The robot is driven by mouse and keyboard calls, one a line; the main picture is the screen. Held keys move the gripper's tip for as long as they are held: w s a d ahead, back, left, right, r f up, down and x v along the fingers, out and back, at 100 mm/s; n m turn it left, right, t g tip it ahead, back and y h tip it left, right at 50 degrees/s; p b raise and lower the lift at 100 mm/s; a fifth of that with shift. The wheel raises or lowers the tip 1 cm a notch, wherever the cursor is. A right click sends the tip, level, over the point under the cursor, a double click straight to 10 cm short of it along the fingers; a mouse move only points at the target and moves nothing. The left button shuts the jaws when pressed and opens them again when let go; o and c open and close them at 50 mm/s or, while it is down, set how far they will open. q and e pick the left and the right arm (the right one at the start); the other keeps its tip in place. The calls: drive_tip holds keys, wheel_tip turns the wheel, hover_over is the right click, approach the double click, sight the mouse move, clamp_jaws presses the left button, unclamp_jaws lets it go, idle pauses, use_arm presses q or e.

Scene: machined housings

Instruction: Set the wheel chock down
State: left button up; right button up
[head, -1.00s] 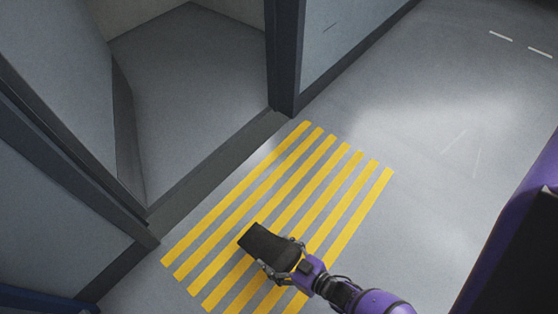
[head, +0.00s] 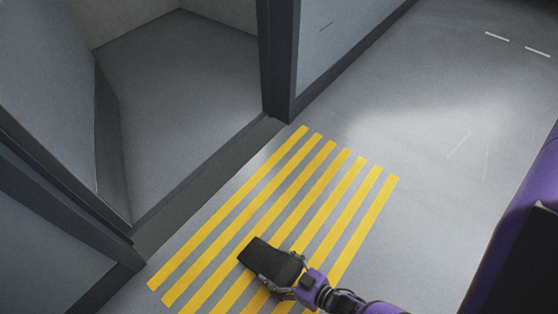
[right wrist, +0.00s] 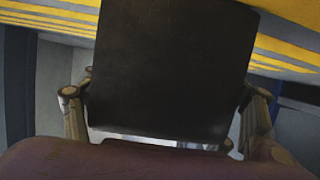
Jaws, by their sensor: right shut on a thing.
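The wheel chock is a dark, nearly black block (head: 268,259) in the lower middle of the head view, over the yellow floor stripes. My right gripper (head: 285,270) is shut on its near end. In the right wrist view the chock (right wrist: 172,68) fills the middle, with a finger on either side of it. The gripper (right wrist: 165,105) shows at both edges of the block. I cannot tell whether the chock touches the floor. My left gripper is not in view.
Yellow stripes (head: 330,207) mark the grey floor before an open doorway (head: 205,190) with a dark sill. A dark door post (head: 277,70) stands at the stripes' far end. The floor (head: 430,130) to the right is clear.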

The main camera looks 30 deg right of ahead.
drive_tip(key=o, duration=1.7)
drive_tip(key=shift+f, duration=0.1)
drive_tip(key=p+v, duration=0.4)
drive_tip(key=v, duration=0.7)
drive_tip(key=shift+s+d+r+p, duration=0.1)
drive_tip(key=shift+d+r+p, duration=0.05)
drive_tip(key=shift+r+p, duration=0.15)
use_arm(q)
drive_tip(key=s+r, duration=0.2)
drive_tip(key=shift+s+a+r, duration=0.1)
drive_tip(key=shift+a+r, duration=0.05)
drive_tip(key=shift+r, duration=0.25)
use_arm(e)
drive_tip(key=shift+s+d, duration=0.1)
drive_tip(key=shift+s, duration=0.25)
